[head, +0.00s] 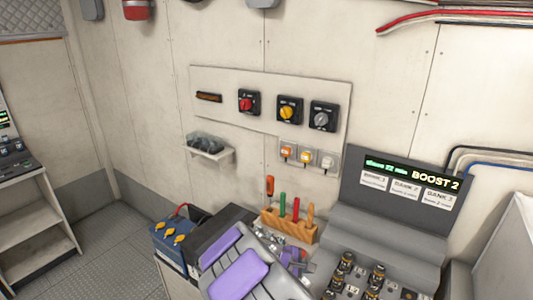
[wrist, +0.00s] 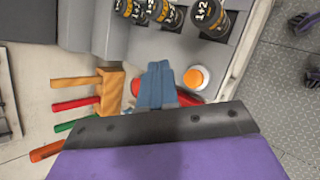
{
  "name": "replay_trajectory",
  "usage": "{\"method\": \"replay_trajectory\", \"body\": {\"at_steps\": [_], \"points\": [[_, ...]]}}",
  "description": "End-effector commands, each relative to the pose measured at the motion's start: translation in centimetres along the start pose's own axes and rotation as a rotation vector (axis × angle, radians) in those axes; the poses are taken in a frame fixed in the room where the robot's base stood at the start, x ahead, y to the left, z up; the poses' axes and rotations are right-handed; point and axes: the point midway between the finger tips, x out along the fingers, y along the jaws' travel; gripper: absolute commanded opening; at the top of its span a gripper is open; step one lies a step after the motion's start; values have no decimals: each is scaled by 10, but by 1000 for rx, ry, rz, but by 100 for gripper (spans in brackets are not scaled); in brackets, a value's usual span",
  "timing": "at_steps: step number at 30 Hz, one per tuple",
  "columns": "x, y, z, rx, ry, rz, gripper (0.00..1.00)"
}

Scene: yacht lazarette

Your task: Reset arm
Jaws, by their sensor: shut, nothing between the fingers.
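My gripper (wrist: 157,72) shows in the wrist view as blue-grey fingers close together, shut and empty. A purple and black part of my arm fills the bottom of that view. In the head view my purple and grey arm reaches up from the bottom centre, and the gripper end is low near the console, partly hidden. In the wrist view the fingers lie between a wooden tool block (wrist: 110,88) and an orange and white round button (wrist: 196,78). A red item is partly hidden behind the fingers. I cannot tell whether the fingers touch anything.
The wooden block with several coloured handles (head: 289,223) stands close to my arm. Right of it is a grey console (head: 390,240) with black knobs and a BOOST 2 display (head: 411,178). A blue battery (head: 172,241) stands left. Rotary switches (head: 289,109) are on the wall. Floor shows left.

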Motion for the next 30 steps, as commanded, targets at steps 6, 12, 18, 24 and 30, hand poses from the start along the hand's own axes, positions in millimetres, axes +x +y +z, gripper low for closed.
{"method": "replay_trajectory", "body": {"at_steps": [6, 12, 18, 24, 30], "points": [[-24, -6, 86, 251, -66, -97, 0], [-55, -37, 157, 504, -110, -229, 0], [-91, -84, 203, 724, -122, -378, 0], [-132, -138, 228, 901, -106, -543, 0], [-176, -195, 238, 1028, -72, -713, 0]]}}
